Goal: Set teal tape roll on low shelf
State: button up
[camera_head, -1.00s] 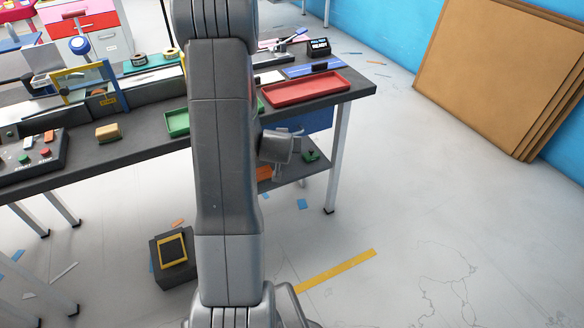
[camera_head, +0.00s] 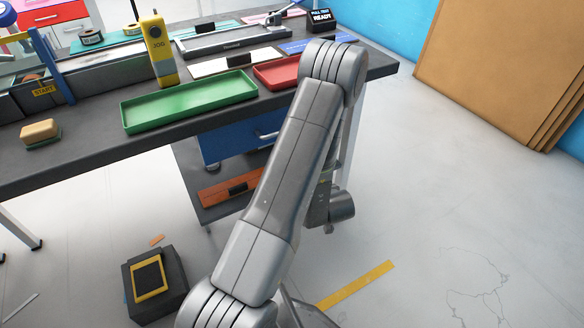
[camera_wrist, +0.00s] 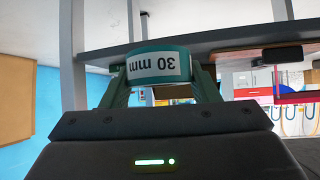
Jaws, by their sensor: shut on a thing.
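The teal tape roll (camera_wrist: 158,66), with a white "30 mm" label, is held between the fingers of my gripper (camera_wrist: 160,88) in the wrist view, which looks upside down. My gripper is shut on it. The roll overlaps the edge of the low shelf (camera_wrist: 218,40) in that view; I cannot tell whether it touches. In the head view the low shelf (camera_head: 188,165) is under the bench, partly covered by my arm. The roll and my fingertips are hidden there.
An orange board with a black block (camera_head: 236,189) lies on the shelf's left part, beneath a blue drawer (camera_head: 235,142). The bench (camera_head: 90,150) carries a green tray (camera_head: 188,102) and a red tray (camera_head: 277,72). A dark box (camera_head: 155,285) stands on the floor. Floor to the right is mostly clear.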

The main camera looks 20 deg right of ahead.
jog(key=w+b, duration=0.1)
jog(key=w, duration=0.4)
jog(key=w+d+b, duration=0.1)
jog(key=w, duration=0.5)
jog(key=w+d, duration=0.1)
jog(key=w, duration=0.5)
jog(key=shift+w+b, duration=0.25)
jog(key=shift+b, duration=0.15)
jog(key=shift+f+b, duration=0.85)
jog(key=shift+f, duration=0.9)
jog(key=shift+f, duration=0.2)
jog(key=o, duration=1.1)
jog(key=shift+r, duration=0.1)
